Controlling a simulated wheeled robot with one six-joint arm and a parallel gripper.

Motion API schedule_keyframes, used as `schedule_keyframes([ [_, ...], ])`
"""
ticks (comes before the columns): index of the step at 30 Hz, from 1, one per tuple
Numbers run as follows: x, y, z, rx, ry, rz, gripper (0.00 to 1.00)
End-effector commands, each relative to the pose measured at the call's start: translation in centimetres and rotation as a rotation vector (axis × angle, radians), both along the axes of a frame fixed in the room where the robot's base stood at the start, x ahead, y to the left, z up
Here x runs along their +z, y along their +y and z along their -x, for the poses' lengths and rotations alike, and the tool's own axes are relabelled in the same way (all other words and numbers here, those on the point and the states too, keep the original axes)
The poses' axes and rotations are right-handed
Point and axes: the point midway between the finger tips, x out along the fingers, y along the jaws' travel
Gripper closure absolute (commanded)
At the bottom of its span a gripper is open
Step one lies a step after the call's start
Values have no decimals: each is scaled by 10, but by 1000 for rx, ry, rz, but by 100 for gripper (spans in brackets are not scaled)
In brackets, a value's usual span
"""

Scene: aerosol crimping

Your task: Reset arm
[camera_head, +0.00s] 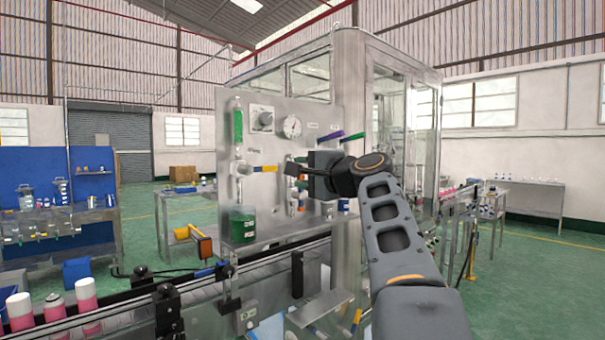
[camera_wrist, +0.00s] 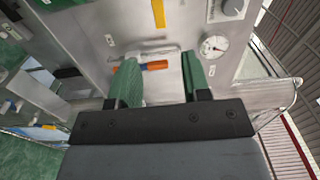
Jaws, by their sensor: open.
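My arm reaches up and forward in the head view, with my gripper (camera_head: 292,170) in front of the metal control panel (camera_head: 262,215). In the wrist view my gripper (camera_wrist: 160,84) has its two green-padded fingers apart, with nothing held between them. An orange-handled valve (camera_wrist: 154,65) on the panel shows behind the gap between the fingers. I cannot tell from these views whether the fingers touch it.
The panel carries a round gauge (camera_head: 292,127), a knob (camera_head: 262,119) and coloured valve handles. A conveyor (camera_head: 200,300) with pink cans (camera_head: 86,296) runs below it. A glazed metal cabinet (camera_head: 350,90) stands behind.

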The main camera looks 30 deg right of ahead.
Motion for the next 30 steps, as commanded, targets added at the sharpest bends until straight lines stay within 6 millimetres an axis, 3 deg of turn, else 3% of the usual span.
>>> schedule_keyframes([
  [11,-1,0,0,-2,-3,38,56],
  [13,-19,-7,-4,-21,42,114,56],
  [17,-88,-22,-10,-46,215,253,56],
  [20,-160,-11,-1,4,414,428,56],
  [24,-254,31,36,189,665,711,56],
  [27,-308,63,74,358,794,909,56],
  [30,-348,89,115,525,875,1089,56],
])
